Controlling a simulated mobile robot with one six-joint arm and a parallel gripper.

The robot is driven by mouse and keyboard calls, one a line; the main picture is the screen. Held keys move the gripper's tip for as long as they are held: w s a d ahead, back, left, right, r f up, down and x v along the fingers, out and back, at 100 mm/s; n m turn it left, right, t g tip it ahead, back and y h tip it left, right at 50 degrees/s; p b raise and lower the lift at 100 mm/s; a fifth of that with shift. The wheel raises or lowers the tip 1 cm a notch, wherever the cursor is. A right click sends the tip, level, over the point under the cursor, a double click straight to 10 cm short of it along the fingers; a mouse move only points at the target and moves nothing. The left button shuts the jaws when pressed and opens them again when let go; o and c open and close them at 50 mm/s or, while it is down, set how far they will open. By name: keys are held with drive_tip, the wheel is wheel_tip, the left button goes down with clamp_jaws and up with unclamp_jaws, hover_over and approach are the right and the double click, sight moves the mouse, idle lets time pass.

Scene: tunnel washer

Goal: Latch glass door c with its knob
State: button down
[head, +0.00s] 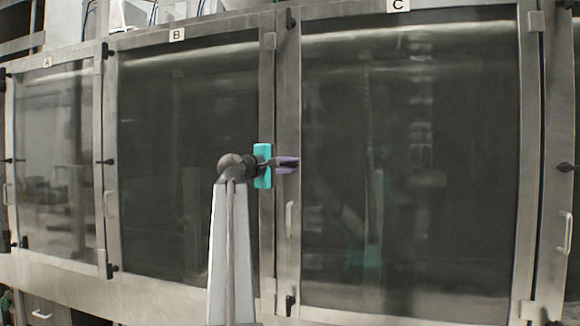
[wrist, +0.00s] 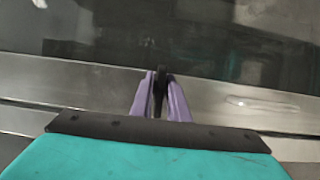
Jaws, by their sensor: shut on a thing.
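Glass door c (head: 455,215) is the large dark pane under the label C in the head view, and it looks closed in its steel frame. My gripper (head: 288,164) is at the door's left frame, about mid-height. In the wrist view its two purple fingers (wrist: 160,100) are shut on a small black knob (wrist: 160,82). The knob's dark end sticks out between the fingertips, toward the glass. The fingers hide most of the knob in the head view. The door's pale handle (head: 290,220) is below my gripper, and it also shows in the wrist view (wrist: 262,104).
Glass door B (head: 170,200) and glass door A (head: 50,160) stand to the left in the same steel front. Black latches sit at the top (head: 290,19) and bottom (head: 290,304) of door c's left edge. Another handle (head: 567,232) is at the far right.

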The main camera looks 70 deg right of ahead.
idle(0.4)
drive_tip(key=c, duration=1.8)
unclamp_jaws()
drive_tip(key=shift+s, duration=0.1)
drive_tip(key=shift+c, duration=0.2)
drive_tip(key=b+v, duration=0.1)
drive_tip(key=v, duration=1.3)
drive_tip(key=shift+b, duration=0.4)
